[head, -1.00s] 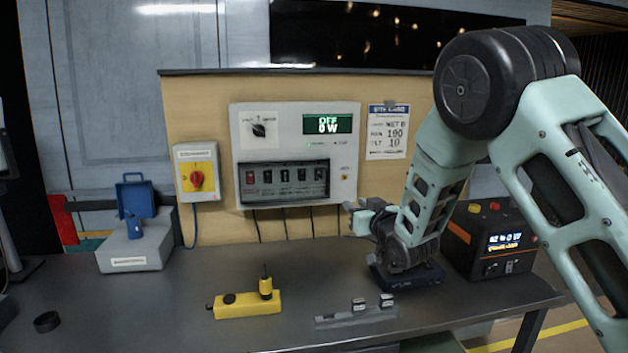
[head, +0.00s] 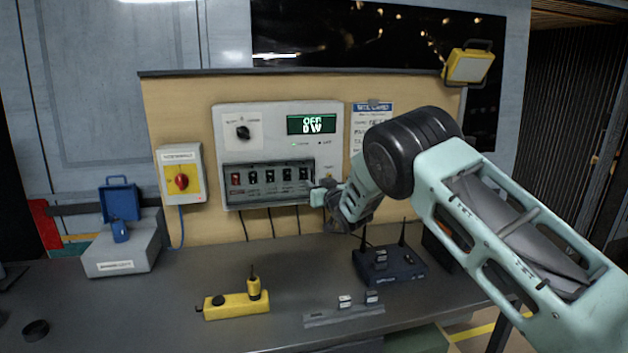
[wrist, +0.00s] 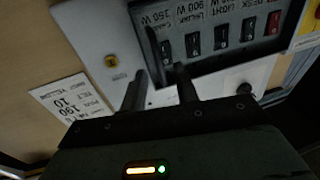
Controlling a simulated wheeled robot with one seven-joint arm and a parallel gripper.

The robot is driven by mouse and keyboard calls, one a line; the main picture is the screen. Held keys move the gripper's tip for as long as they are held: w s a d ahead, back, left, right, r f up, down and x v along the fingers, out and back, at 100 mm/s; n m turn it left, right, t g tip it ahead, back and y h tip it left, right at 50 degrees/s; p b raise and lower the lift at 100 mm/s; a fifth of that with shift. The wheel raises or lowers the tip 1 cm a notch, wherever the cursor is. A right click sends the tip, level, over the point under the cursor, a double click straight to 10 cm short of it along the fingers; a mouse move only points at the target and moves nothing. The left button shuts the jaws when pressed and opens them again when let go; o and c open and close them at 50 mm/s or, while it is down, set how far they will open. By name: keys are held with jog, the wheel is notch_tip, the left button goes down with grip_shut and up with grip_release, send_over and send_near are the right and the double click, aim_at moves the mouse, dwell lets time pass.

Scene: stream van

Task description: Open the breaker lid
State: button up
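The breaker panel (head: 228,135) is a light grey box on the tan board. Its breaker lid (head: 268,178) is a dark-framed window low on the panel. A row of several breaker switches, one red and the others black, shows through it. The lid looks closed. My gripper (head: 320,192) is at the lid's lower right corner. In the wrist view, which is upside down, my gripper (wrist: 158,82) has its two dark fingers apart with nothing seen between them. The fingertips are close to the edge of the lid (wrist: 210,75); I cannot tell whether they touch it.
A grey box (head: 122,258) with a blue padlock-like item, a yellow device (head: 236,306), a grey rail (head: 345,316) and a router (head: 392,267) stand on the bench.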

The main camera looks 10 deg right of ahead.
jog(key=shift+w+a, duration=0.2)
jog(key=shift+w, duration=0.95)
